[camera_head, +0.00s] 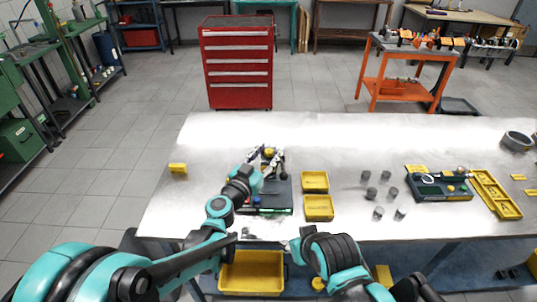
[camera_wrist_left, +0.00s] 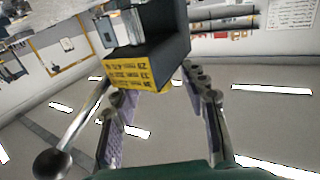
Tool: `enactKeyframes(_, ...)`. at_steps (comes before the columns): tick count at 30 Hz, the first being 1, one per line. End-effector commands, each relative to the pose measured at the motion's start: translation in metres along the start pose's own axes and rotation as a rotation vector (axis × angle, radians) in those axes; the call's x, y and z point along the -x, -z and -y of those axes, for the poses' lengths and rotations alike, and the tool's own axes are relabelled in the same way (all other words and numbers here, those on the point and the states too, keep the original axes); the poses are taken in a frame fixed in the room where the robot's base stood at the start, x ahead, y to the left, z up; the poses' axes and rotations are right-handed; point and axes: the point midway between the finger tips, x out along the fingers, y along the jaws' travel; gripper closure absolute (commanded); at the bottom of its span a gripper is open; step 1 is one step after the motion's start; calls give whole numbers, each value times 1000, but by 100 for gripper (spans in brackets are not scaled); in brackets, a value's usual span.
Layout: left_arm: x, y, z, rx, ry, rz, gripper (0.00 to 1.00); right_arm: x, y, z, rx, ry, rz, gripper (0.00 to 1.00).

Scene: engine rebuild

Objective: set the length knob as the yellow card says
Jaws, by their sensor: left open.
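My left gripper (camera_head: 268,162) is over the back of a dark bench device (camera_head: 282,198) with a green edge and a blue knob (camera_head: 257,200). In the left wrist view its open fingers (camera_wrist_left: 160,115) stand either side of a dark block (camera_wrist_left: 165,60). The block carries a yellow label (camera_wrist_left: 135,74) with several lines of figures, too small to read surely. Whether the fingers touch the block I cannot tell. A small yellow card (camera_head: 178,169) stands at the table's left; its writing is unreadable. My arm partly hides the device, and I cannot pick out the length knob.
Two yellow trays (camera_head: 317,207) sit right of the device. A lever with a dark ball (camera_wrist_left: 50,163) is near the left finger. The table's back strip is clear.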

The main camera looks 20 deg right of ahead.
Motion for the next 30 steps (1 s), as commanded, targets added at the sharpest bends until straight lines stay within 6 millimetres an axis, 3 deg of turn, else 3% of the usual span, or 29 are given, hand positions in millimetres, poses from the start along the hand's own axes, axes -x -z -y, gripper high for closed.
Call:
enactKeyframes(10,-5,0,0,0,0,0,59,-1,0,0,0,0,0,60)
enactKeyframes(15,-5,0,0,0,0,0,100,-1,0,0,0,0,0,60)
enactKeyframes(30,-5,0,2,0,-95,0,100,-2,-1,0,0,0,0,60)
